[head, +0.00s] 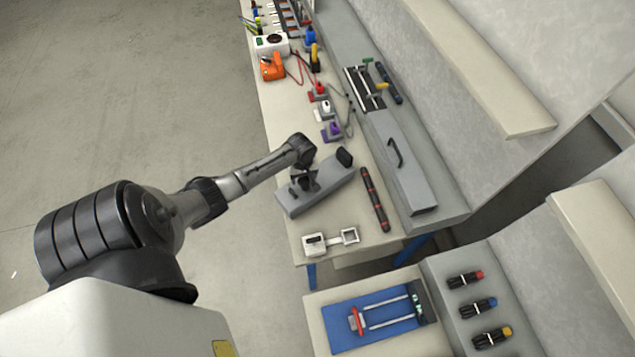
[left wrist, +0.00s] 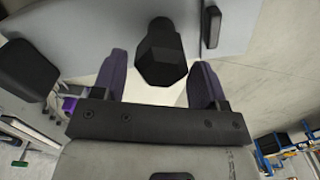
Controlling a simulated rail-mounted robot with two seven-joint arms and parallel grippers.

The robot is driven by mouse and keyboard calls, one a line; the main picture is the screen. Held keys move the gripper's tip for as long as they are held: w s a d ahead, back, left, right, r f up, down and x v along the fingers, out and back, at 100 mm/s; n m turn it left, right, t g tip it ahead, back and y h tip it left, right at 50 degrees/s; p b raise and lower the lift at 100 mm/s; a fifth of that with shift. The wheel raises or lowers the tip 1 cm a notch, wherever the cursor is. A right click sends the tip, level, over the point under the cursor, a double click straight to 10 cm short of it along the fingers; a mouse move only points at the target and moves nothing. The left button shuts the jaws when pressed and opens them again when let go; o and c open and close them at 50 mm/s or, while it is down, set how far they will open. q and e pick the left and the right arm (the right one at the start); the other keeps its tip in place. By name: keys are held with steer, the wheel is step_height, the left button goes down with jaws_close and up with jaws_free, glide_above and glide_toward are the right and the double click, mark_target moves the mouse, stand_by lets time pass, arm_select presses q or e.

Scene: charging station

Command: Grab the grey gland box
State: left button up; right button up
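The grey gland box (head: 322,192) lies tilted across the near part of the long bench, with a black gland (head: 344,157) at its far right end. It also fills the top of the left wrist view (left wrist: 100,22) as a grey surface. My left gripper (head: 304,183) is over the box's middle and partly hides it. In the left wrist view my gripper (left wrist: 160,82) is open, its two fingers apart on either side of a black hexagonal gland (left wrist: 160,58). Gaps show between the gland and both fingers. Another black gland (left wrist: 28,68) is at the left. My right gripper is not in view.
A black rod with red bands (head: 375,200) lies right of the box. A white device (head: 314,244) is near the bench's front edge. Red, white and purple connectors (head: 331,131) stand farther back. A long grey case (head: 398,160) with a handle is at the right.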

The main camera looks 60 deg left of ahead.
arm_select(q)
jaws_close()
stand_by(0.4)
steer(key=shift+r, duration=0.15)
